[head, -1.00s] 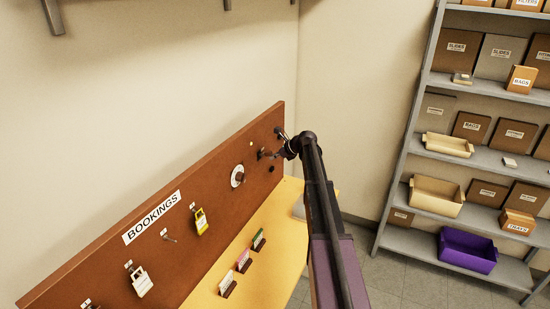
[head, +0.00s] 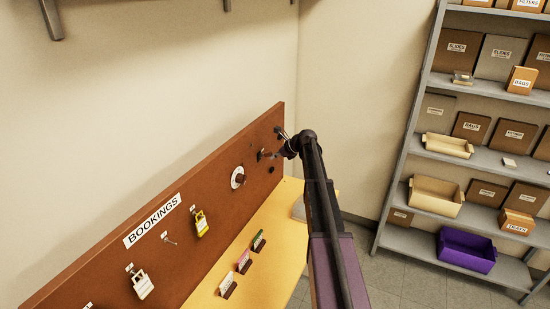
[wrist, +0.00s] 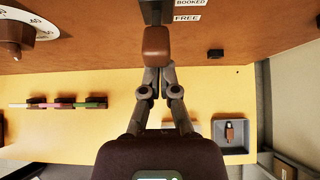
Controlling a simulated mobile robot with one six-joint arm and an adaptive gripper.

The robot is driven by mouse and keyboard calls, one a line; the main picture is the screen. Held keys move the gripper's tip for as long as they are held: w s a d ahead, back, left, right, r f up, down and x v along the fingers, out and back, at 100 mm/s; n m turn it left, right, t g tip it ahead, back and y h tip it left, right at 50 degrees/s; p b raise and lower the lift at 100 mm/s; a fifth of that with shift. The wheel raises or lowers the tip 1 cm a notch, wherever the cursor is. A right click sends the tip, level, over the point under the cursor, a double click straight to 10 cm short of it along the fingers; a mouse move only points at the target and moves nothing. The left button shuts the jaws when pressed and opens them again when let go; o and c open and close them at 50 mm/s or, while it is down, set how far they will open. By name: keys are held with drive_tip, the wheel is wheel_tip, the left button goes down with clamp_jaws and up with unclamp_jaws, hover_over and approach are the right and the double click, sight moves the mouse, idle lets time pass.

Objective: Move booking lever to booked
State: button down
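The booking lever ends in a brown knob (wrist: 156,47) in front of a dark plate on the brown board. In the wrist view the white BOOKED label (wrist: 190,3) sits above the FREE label (wrist: 187,18), to the right of the lever. The knob shows just below the level of FREE. My gripper (wrist: 160,70) has its fingers drawn together, reaching up to the lower edge of the knob. The knob hides the fingertips, so I cannot tell whether they touch it. In the head view my gripper (head: 283,150) is at the far right end of the board.
A round white dial (wrist: 25,25) with a brown knob is left of the lever. Several coloured cards (wrist: 58,103) stand on the yellow table (wrist: 80,135). A grey tray (wrist: 240,149) holding a small item is at the right. Padlocks (head: 143,284) hang on the board further left.

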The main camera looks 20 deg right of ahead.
drive_tip(key=shift+w+r, duration=0.25)
drive_tip(key=shift+w, duration=0.1)
drive_tip(key=shift+s+d+f+b, duration=0.6)
drive_tip(key=shift+s+f+b, duration=0.45)
drive_tip(key=shift+f+b, duration=1.2)
drive_tip(key=r+p+v, duration=0.1)
drive_tip(key=p+v, duration=0.6)
drive_tip(key=v, duration=0.3)
drive_tip(key=shift+w+a+r+p, duration=0.25)
drive_tip(key=shift+w+p, duration=0.05)
